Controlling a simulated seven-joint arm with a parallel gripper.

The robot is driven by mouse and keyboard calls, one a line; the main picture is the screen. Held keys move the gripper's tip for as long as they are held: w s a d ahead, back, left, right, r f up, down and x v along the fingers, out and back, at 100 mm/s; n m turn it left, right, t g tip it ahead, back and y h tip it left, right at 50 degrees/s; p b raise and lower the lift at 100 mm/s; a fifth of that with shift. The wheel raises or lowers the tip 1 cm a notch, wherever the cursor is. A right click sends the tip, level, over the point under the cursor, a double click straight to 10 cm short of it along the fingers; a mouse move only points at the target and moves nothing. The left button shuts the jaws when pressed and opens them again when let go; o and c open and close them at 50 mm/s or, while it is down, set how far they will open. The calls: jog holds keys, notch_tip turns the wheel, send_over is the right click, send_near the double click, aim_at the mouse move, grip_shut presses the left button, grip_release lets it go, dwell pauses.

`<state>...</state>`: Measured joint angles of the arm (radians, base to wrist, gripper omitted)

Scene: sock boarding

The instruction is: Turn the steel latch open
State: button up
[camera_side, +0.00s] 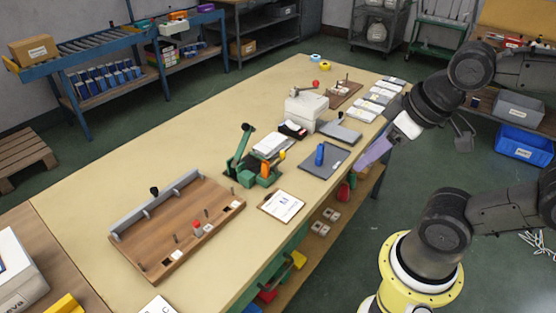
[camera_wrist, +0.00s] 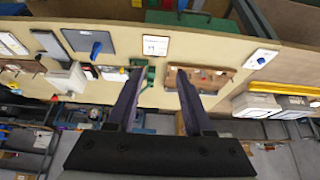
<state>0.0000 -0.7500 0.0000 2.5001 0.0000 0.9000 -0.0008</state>
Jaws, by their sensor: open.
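I cannot make out a steel latch for certain in either view. A brown wooden board (camera_side: 180,235) lies on the table at the left, with a grey rail (camera_side: 160,205) along its back edge, a black knob (camera_side: 154,190) on the rail, and small pegs and a red-topped piece on top. The board also shows in the wrist view (camera_wrist: 203,80), small and at a distance. My gripper (camera_side: 374,152) hangs beyond the table's right edge, well away from the board. In the wrist view its two fingers (camera_wrist: 158,76) stand apart with nothing between them.
A green fixture (camera_side: 246,168) stands mid-table, with a clipboard (camera_side: 282,205) in front. A dark plate with a blue handle (camera_side: 320,154) lies near my gripper. A white machine (camera_side: 306,108) stands behind. Bare table lies around the wooden board.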

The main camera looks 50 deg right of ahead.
jog(key=w+r+n, duration=0.5)
jog(key=r, duration=0.1)
jog(key=n+g, duration=0.3)
jog(key=g, duration=0.3)
send_over(283, 152)
notch_tip(283, 152, down, 14)
notch_tip(283, 152, down, 13)
jog(key=shift+r, duration=0.1)
